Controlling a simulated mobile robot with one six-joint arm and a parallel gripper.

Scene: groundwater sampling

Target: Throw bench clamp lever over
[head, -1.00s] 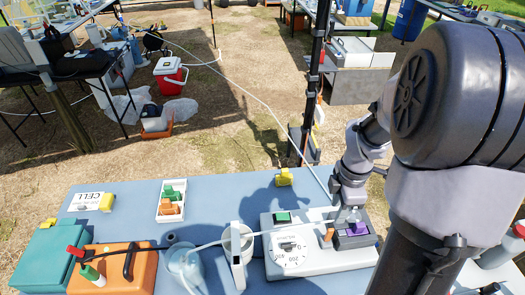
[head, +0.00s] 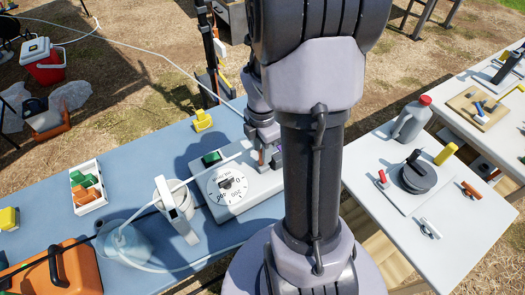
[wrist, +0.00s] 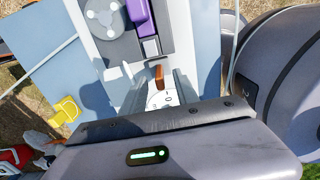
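An orange-brown upright lever (wrist: 159,76) stands on the pale pump unit (head: 243,182), beside a purple block (wrist: 143,20). I take it for the clamp lever, though no label shows. My gripper (wrist: 160,92) is over the unit, its two fingers apart, one on each side of the lever. Gaps show between the lever and the fingers, and I cannot tell whether either touches. In the head view my arm hides most of the purple block and part of the gripper; the lever (head: 262,157) shows only small.
The blue bench (head: 130,165) also bears a white tray (head: 88,187), a yellow block (head: 202,120), an orange case (head: 60,272) and a flask with tubing (head: 125,243). A white table (head: 400,230) on the right holds a grey jug (head: 411,120) and small tools.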

